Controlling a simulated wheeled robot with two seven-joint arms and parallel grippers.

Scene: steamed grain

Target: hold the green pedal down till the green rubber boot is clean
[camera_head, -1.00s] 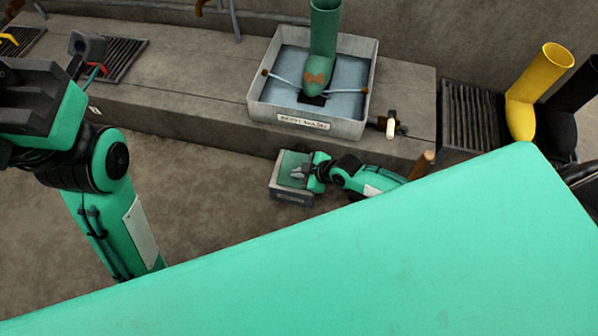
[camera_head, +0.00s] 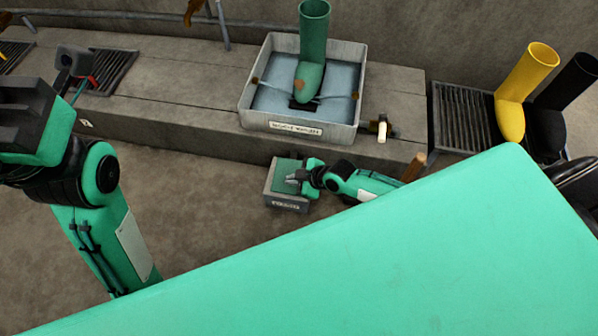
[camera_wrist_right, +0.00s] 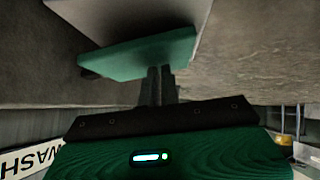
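The green rubber boot (camera_head: 313,40) stands upright in a grey wash tray (camera_head: 245,112) on the ledge; a small brown patch shows on its toe. The green pedal (camera_head: 285,168) tops a grey box on the floor below the tray. My right gripper (camera_head: 293,178) is shut and empty, its fingertips over the pedal. In the right wrist view, the fingers (camera_wrist_right: 160,85) are together and reach to the edge of the pedal plate (camera_wrist_right: 140,57); I cannot tell contact or how far it is pressed.
A tap (camera_head: 381,127) sticks out of the tray's right side. My green body fills the lower right. The floor left of the pedal is clear.

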